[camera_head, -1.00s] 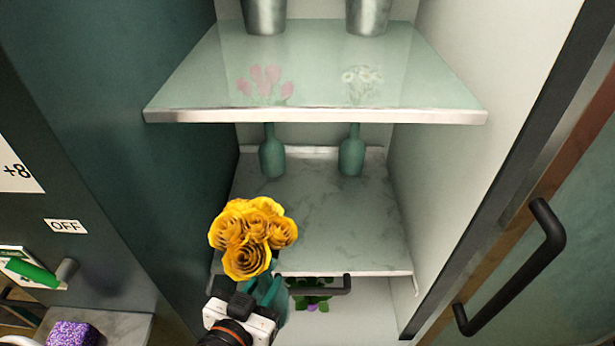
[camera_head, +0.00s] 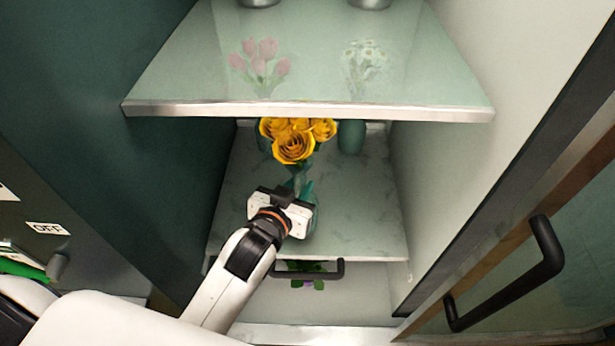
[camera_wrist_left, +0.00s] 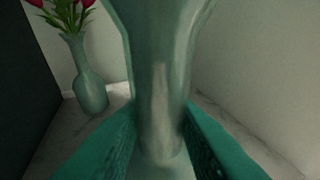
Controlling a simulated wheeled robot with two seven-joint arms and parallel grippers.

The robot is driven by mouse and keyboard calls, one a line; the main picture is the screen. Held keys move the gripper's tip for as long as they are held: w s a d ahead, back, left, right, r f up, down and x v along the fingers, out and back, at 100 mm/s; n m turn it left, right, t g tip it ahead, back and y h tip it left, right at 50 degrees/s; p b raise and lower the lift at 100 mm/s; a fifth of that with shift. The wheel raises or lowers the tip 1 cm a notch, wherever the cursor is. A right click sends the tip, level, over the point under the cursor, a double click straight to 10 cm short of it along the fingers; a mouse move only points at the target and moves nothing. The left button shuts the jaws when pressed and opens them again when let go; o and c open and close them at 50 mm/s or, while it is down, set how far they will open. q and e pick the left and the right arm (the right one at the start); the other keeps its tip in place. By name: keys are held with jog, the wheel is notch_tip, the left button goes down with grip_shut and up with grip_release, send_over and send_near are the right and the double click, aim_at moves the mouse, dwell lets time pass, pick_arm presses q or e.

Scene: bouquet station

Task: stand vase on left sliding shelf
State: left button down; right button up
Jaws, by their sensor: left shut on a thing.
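My left gripper (camera_head: 298,192) is shut on the green vase (camera_head: 313,196), which holds yellow roses (camera_head: 296,141). The vase looks upright and is over the marble sliding shelf (camera_head: 365,220), inside the cabinet. I cannot tell whether its base touches the shelf. In the left wrist view the held vase (camera_wrist_left: 158,75) fills the middle between the teal fingers. A second vase with pink-red tulips (camera_wrist_left: 90,88) stands behind it to the left. My right gripper is not in view.
A glass shelf (camera_head: 310,109) with a pale front edge hangs above the roses. Another green vase (camera_head: 351,137) with white flowers stands at the back right of the marble shelf. A dark handle (camera_head: 308,270) is at the shelf's front. The open door's handle (camera_head: 510,285) is on the right.

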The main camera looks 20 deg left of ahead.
aim_at(304, 176)
pick_arm(q)
jog(key=w, duration=0.3)
jog(key=shift+d+r, duration=0.15)
jog(key=shift+r, duration=0.05)
jog(key=shift+w, duration=0.6)
jog(key=shift+w+f+p, duration=0.2)
jog(key=shift+f+p, duration=0.05)
jog(key=shift+f, duration=0.65)
jog(key=shift+w+f+p, duration=0.15)
jog(key=shift+f+p, duration=0.1)
jog(key=shift+f, duration=0.65)
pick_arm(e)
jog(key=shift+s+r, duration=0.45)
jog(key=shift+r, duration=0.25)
pick_arm(q)
jog(key=shift+d, duration=0.1)
jog(key=shift+f, duration=0.2)
jog(key=c, duration=1.1)
grip_release()
jog(key=shift+c, duration=0.2)
jog(key=shift+s, duration=0.1)
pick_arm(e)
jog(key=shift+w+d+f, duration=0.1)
